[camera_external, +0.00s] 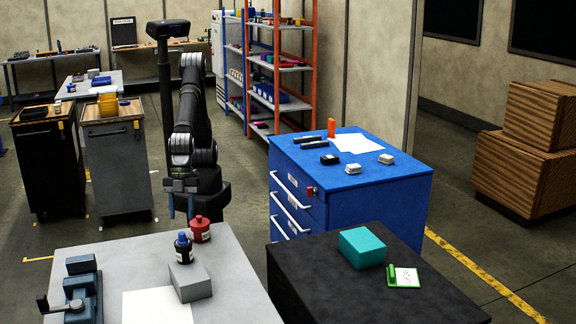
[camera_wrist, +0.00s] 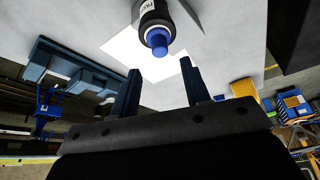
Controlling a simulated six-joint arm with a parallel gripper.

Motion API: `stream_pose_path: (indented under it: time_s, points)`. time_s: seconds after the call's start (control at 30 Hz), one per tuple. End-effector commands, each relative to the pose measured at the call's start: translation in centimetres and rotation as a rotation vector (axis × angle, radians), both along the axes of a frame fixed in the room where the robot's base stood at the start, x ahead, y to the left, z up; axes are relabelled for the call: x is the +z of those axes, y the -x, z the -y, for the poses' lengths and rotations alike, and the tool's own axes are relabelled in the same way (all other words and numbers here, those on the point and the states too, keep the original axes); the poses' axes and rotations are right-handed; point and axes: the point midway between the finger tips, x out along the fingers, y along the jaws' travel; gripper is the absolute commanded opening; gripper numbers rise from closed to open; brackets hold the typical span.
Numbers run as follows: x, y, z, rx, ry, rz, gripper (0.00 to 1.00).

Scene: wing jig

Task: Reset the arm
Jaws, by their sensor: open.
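A blue vise (camera_external: 80,290), a grey block (camera_external: 190,281) and a white sheet (camera_external: 157,307) are on the grey table (camera_external: 135,258). A black table (camera_external: 320,285) holds a teal box (camera_external: 362,247). A blue drawer cabinet (camera_external: 385,205) stands behind.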

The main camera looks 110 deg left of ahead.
Motion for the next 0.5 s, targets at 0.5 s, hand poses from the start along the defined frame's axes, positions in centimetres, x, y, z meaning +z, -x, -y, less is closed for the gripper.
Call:
stream_pose_path:
  time_s: [0.5]
  points:
    - [2.3, 0.4, -1.0, 0.000, -0.005, -0.002, 0.43]
